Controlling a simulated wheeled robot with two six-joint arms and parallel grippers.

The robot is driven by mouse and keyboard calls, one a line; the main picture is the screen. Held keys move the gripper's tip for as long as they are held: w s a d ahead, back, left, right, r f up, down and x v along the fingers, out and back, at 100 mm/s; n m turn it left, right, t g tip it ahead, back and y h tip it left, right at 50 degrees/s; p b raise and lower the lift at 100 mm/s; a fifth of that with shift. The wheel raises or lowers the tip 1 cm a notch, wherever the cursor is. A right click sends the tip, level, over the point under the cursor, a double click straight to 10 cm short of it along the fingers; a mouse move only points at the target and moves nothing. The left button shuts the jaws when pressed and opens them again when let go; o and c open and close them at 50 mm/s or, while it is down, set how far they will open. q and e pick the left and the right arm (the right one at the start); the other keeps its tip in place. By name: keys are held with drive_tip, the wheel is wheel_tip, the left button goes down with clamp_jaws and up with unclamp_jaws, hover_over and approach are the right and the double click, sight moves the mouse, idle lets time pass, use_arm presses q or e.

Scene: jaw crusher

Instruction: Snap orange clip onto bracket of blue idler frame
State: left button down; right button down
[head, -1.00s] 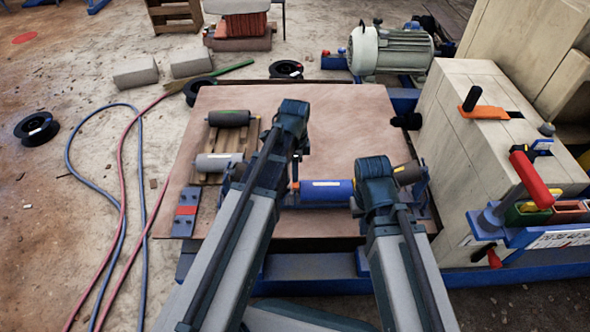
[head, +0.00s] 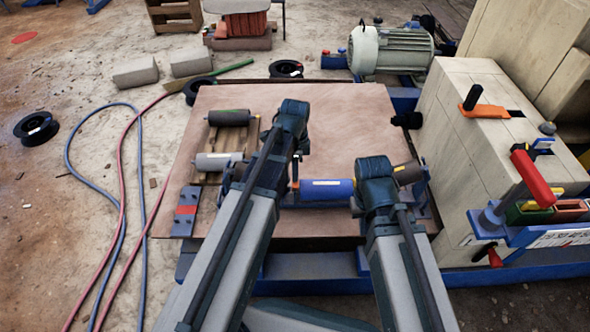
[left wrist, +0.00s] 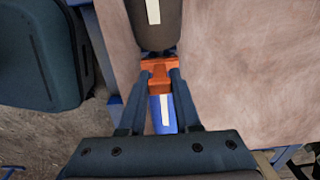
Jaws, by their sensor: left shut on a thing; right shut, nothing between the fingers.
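My left gripper (head: 296,160) is shut on the orange clip (left wrist: 158,75). In the left wrist view its fingers (left wrist: 158,80) hold the clip between the dark roller (left wrist: 152,22) and the blue roller (left wrist: 164,112). In the head view the clip (head: 295,186) shows as a small orange piece at the left end of the blue roller (head: 325,190). The blue idler frame (head: 237,172) is largely hidden behind my arms. I cannot tell whether the clip touches its bracket. My right gripper (head: 377,190) is above the right part of the rollers, its fingertips hidden.
A dark roller (head: 229,117) and a grey roller (head: 218,161) lie on a wooden pallet at the left of the brown board (head: 345,110). A pale block housing (head: 470,150) stands at the right, a motor (head: 392,52) behind. The board's far part is clear.

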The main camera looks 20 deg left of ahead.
use_arm(q)
drive_tip(key=shift+f+b, duration=0.8)
drive_tip(key=shift+f, duration=0.1)
drive_tip(key=c, duration=0.5)
unclamp_jaws()
drive_tip(key=shift+c, duration=0.2)
drive_tip(key=shift+r, duration=0.1)
wheel_tip(320, 180, up, 14)
drive_tip(key=p, duration=1.4)
